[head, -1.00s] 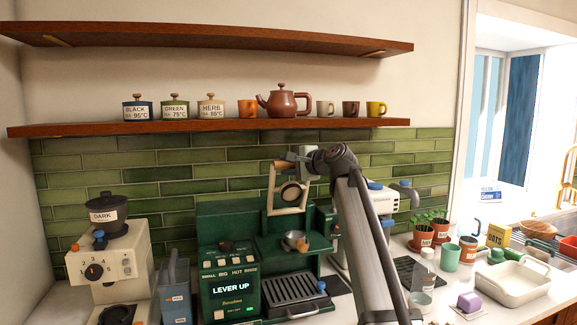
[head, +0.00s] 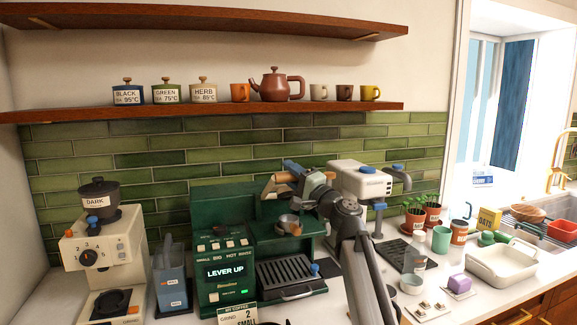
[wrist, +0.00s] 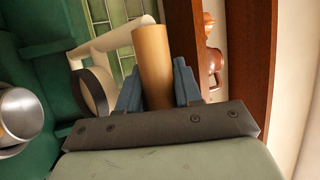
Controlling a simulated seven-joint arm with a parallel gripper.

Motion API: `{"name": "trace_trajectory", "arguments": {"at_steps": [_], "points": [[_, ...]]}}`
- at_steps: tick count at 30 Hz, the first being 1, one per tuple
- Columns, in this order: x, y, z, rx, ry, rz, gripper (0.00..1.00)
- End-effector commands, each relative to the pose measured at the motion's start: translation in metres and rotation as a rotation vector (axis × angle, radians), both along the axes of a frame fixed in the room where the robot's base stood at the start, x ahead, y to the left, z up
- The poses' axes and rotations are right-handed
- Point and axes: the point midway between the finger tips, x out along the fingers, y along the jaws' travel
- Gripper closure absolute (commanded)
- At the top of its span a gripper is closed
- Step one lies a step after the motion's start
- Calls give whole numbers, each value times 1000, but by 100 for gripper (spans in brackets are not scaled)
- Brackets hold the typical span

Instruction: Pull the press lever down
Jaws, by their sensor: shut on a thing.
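The green press machine (head: 225,235) stands on the counter, its display reading LEVER UP. Its lever has a pale arm with a ring and a wooden handle (head: 269,187). In the wrist view the wooden handle (wrist: 152,62) stands between my blue fingertips, with the pale lever arm (wrist: 112,42) on its left. My gripper (head: 291,174) is shut on the handle, above the drip tray (head: 284,277). My gripper and wrist hide part of the lever in the head view.
A metal cup (head: 288,223) sits on the press below the lever. A white machine (head: 359,178) stands just behind and right of my wrist. The lower shelf (head: 200,112) with canisters, mugs and a teapot runs above. A grinder (head: 100,240) stands at the left.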

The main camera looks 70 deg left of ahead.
Motion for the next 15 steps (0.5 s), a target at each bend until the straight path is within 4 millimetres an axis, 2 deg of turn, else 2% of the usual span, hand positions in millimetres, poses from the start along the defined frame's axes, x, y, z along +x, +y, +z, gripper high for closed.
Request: {"name": "trace_trajectory", "arguments": {"at_steps": [8,15], "points": [[0,-12,-16,105,0,1,100],[0,-22,-31,101,-1,2,100]]}}
